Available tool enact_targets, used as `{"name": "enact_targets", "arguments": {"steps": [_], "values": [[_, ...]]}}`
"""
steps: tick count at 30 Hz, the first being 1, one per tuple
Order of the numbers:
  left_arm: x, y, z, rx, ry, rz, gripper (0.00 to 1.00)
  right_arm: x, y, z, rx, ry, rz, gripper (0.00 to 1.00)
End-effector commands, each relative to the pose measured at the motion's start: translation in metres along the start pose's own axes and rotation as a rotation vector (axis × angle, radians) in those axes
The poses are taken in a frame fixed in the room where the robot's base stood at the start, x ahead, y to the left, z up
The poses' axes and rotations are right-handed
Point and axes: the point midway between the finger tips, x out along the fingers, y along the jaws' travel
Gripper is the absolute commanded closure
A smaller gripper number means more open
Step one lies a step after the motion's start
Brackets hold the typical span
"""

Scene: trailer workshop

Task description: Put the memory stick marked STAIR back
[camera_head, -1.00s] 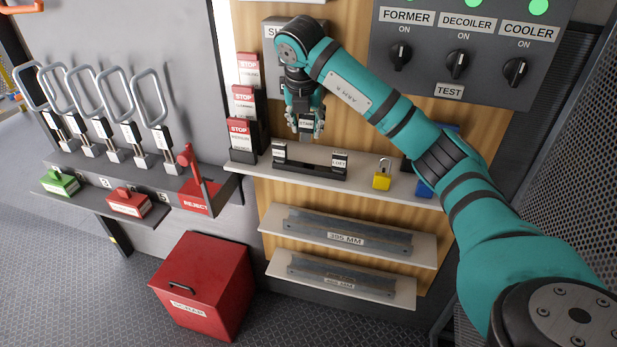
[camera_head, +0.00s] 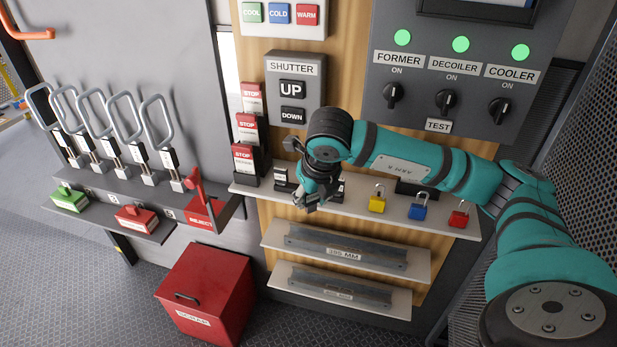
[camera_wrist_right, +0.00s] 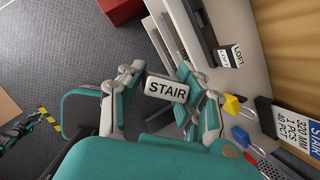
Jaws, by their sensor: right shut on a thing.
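The memory stick marked STAIR (camera_wrist_right: 167,89) is between the fingers of my right gripper (camera_head: 310,200), its white label facing the wrist camera. In the head view my gripper hides it. A stick marked LOFT (camera_wrist_right: 230,57) stands at one end of the holder. Another labelled stick (camera_head: 281,175) stands at its left end in the head view; its label is too small to read. The middle of the holder is hidden in the head view.
Yellow (camera_head: 377,203), blue (camera_head: 417,211) and red (camera_head: 458,218) padlocks stand right of the holder. Red STOP tags (camera_head: 243,158) stand on its left. A card marked STAIR (camera_wrist_right: 292,130) is behind the padlocks. Lower shelves (camera_head: 347,248) hold metal bars.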

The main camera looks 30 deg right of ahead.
Motion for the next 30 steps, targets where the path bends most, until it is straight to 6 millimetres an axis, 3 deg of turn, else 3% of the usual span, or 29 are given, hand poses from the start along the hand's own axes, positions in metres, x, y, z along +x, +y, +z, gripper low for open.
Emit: {"name": "enact_targets", "arguments": {"steps": [1, 9, 15, 19, 25, 30], "values": [[-0.011, 0.0, -0.001, 0.0, 0.0, 0.0, 1.0, 0.001, -0.007, 0.013, 0.007, 0.003, -0.001, 1.0], [-0.039, 0.0, -0.004, 0.001, 0.001, 0.001, 1.0, 0.033, -0.039, 0.07, 0.007, 0.001, -0.001, 1.0], [-0.05, 0.0, -0.006, 0.001, 0.002, 0.001, 1.0, 0.052, -0.055, 0.097, 0.003, 0.001, 0.0, 1.0], [-0.053, 0.0, -0.006, 0.001, 0.002, 0.001, 1.0, 0.058, -0.059, 0.102, 0.002, 0.002, -0.001, 1.0], [-0.071, 0.0, -0.008, 0.001, 0.002, 0.001, 1.0, 0.08, -0.057, 0.092, 0.002, 0.005, -0.001, 1.0], [-0.072, 0.0, -0.008, 0.001, 0.002, 0.001, 1.0, 0.09, -0.057, 0.089, 0.002, 0.0, -0.001, 1.0]]}}
